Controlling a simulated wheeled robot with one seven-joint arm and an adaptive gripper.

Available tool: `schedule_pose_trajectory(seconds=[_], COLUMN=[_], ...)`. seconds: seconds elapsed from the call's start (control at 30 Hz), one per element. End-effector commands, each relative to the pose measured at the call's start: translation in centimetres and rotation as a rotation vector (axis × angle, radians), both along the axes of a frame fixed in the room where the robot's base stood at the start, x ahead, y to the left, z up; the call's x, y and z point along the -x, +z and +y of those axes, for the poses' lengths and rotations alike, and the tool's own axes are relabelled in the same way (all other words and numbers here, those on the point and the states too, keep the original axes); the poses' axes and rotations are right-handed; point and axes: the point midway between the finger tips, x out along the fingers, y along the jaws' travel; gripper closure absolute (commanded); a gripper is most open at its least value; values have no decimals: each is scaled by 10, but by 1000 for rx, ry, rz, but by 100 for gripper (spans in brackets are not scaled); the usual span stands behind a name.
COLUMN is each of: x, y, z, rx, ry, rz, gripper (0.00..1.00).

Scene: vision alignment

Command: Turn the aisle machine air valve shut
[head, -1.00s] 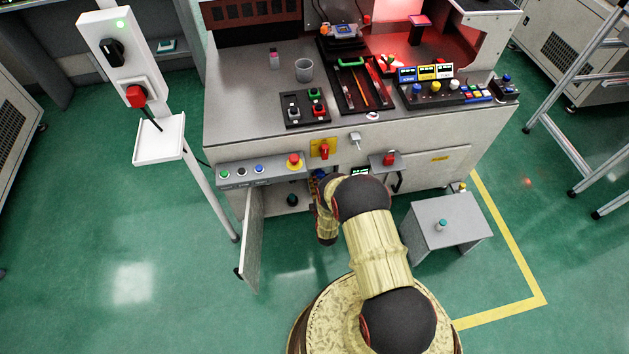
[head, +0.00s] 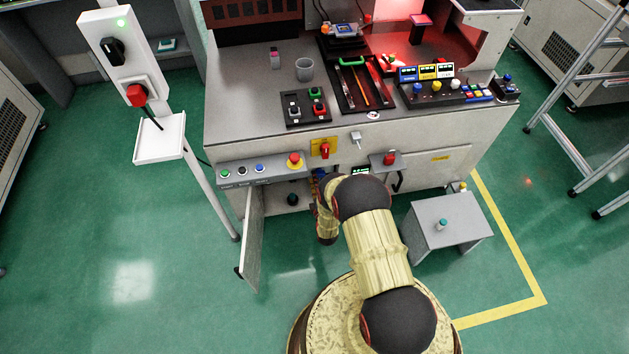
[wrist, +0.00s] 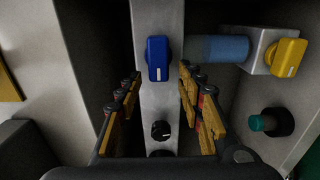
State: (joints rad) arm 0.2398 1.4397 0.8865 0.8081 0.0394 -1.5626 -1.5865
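In the wrist view, a blue handle (wrist: 157,58) stands upright on a light grey vertical panel (wrist: 160,100), straight ahead of my gripper. A yellow handle (wrist: 289,57) sits on a grey block to the right, joined by a blue-grey cylinder (wrist: 216,49). Neither handle carries a label I can read, so I cannot tell which is the air valve. My gripper (wrist: 160,78) is open, its orange-padded fingers on either side of the panel, just below the blue handle. They do not appear to hold it. In the head view my arm hides the gripper at the cabinet.
A black knob (wrist: 160,131) is low on the panel, and a teal knob (wrist: 265,123) is at right. In the head view the machine bench (head: 235,115) has an open cabinet door (head: 252,240) left of my arm. A grey stool (head: 447,218) stands close on the right.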

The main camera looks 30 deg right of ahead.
Motion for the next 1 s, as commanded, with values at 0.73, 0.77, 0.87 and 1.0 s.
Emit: schedule_pose_trajectory(seconds=[0.73, 0.77, 0.87, 1.0], x=[86, 91, 103, 113], y=[-1, -1, 0, 0], z=[25, 26, 30, 32], rx=[-1, -1, 0, 0], ry=[0, 0, 0, 0], rz=[2, 2, 1, 0], gripper=[62, 62, 62, 62])
